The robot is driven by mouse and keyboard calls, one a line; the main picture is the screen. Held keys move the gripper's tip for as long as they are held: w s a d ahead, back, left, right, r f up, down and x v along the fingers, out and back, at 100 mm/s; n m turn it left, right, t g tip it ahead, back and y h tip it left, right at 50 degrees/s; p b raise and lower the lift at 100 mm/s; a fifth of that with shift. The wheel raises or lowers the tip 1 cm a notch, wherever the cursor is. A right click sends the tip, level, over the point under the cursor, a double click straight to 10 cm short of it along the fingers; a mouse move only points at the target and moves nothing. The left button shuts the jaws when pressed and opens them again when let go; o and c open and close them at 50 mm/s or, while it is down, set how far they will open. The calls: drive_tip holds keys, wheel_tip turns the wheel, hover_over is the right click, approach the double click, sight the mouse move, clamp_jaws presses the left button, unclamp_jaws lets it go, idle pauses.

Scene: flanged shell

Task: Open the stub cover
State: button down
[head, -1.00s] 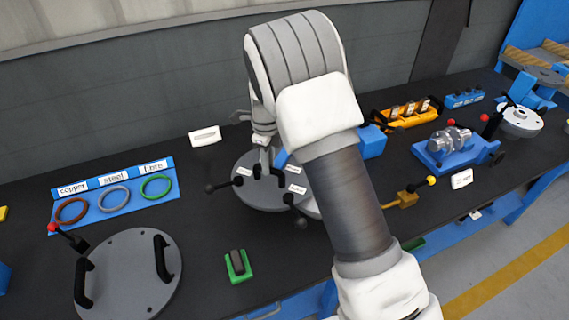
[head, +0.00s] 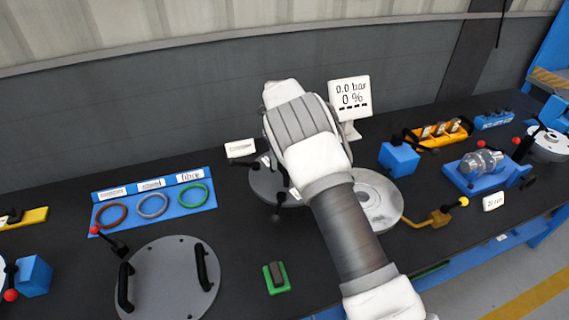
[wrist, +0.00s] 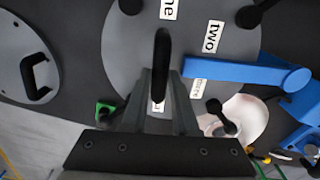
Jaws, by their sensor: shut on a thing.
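The stub cover (wrist: 130,55) is a grey disc with black knobbed clamps and labels, one reading "two". In the head view its left part (head: 262,185) shows behind my arm. My gripper (wrist: 165,90) is shut on the cover's upright black handle (wrist: 162,50). A blue arm (wrist: 240,70) reaches over the cover from the right. The pale round stub face (head: 378,200) lies bare to the right of the cover. It also shows in the wrist view (wrist: 250,112), partly behind a black knob. My arm hides the fingers in the head view.
A display (head: 349,95) reads 0.0 bar, 0 %. A blue block (head: 399,158) and a yellow-knobbed lever (head: 440,215) stand right of the stub. A ring tray (head: 205,205), a green holder (head: 277,278) and another handled disc (head: 165,285) lie left and in front.

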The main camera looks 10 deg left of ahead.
drive_tip(key=shift+w+a+m+p, duration=0.15)
drive_tip(key=shift+w+a+m, duration=0.45)
drive_tip(key=shift+w, duration=0.3)
drive_tip(key=shift+w+a+m+p, duration=0.15)
drive_tip(key=shift+w+a+m, duration=0.25)
drive_tip(key=shift+w+a, duration=0.4)
drive_tip(key=shift+w, duration=0.15)
drive_tip(key=c, duration=0.7)
unclamp_jaws()
drive_tip(key=shift+d+r, duration=0.1)
drive_tip(key=shift+r+p, duration=3.25)
drive_tip(key=shift+r, duration=5.4)
